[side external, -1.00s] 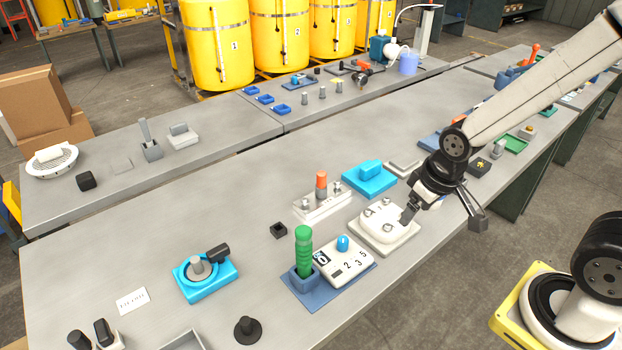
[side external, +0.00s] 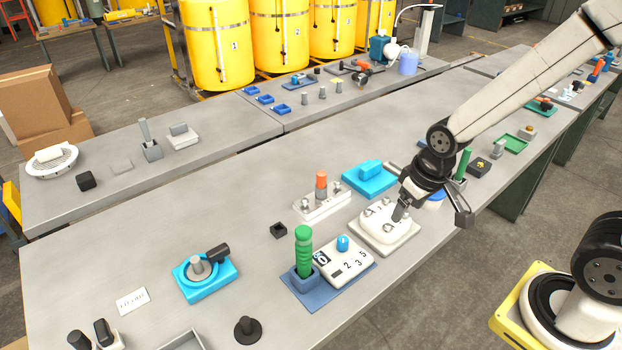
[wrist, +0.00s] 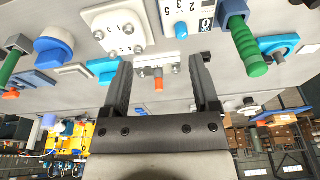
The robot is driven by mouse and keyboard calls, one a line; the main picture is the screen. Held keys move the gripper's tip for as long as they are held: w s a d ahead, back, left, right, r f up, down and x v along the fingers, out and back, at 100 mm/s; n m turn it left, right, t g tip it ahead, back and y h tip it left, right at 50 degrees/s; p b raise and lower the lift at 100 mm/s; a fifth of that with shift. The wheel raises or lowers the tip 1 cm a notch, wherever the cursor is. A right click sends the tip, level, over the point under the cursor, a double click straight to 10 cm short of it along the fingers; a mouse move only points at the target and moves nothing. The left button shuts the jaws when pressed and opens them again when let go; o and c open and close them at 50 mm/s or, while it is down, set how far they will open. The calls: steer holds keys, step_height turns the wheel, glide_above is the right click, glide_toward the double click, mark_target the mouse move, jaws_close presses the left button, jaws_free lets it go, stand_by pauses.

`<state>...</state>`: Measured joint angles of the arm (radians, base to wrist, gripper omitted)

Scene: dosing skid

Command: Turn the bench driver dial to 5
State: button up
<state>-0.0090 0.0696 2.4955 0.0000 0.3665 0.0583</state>
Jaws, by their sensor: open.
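The dial panel (side external: 350,263) is a white block marked 2, 3 and 5, with a dark figure window at its left end and a blue knob (side external: 343,243) at its back edge. The knob's exact setting is too small to read. A green-handled driver (side external: 304,248) stands upright in a blue holder just left of the panel. In the wrist view the panel (wrist: 182,12) is at the top, with the blue knob (wrist: 181,30) and green handle (wrist: 248,48) nearby. My gripper (side external: 430,218) is open and empty, above and right of the panel, beside a white bolted plate.
The white bolted plate (side external: 385,236) lies between the panel and my gripper. A white block with an orange-topped post (side external: 321,184) and a blue block (side external: 369,176) stand behind. A cyan base with a black-handled dial (side external: 207,268) is at left.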

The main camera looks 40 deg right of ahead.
steer(key=w+a+f+m+g, duration=0.1)
steer(key=w+a+f+m, duration=0.2)
steer(key=w, duration=0.4)
steer(key=m+g, duration=0.1)
steer(key=m, duration=0.1)
glide_above(343, 239)
steer(key=f, duration=0.7)
steer(key=shift+s+d, duration=0.2)
steer(key=shift+s, duration=0.2)
steer(key=shift+w+a+f, duration=0.15)
steer(key=shift+w+f, duration=0.25)
steer(key=shift+f, duration=0.15)
steer(key=shift+f, duration=0.15)
steer(key=shift+f, duration=3.75)
steer(key=shift+c, duration=0.2)
jaws_close()
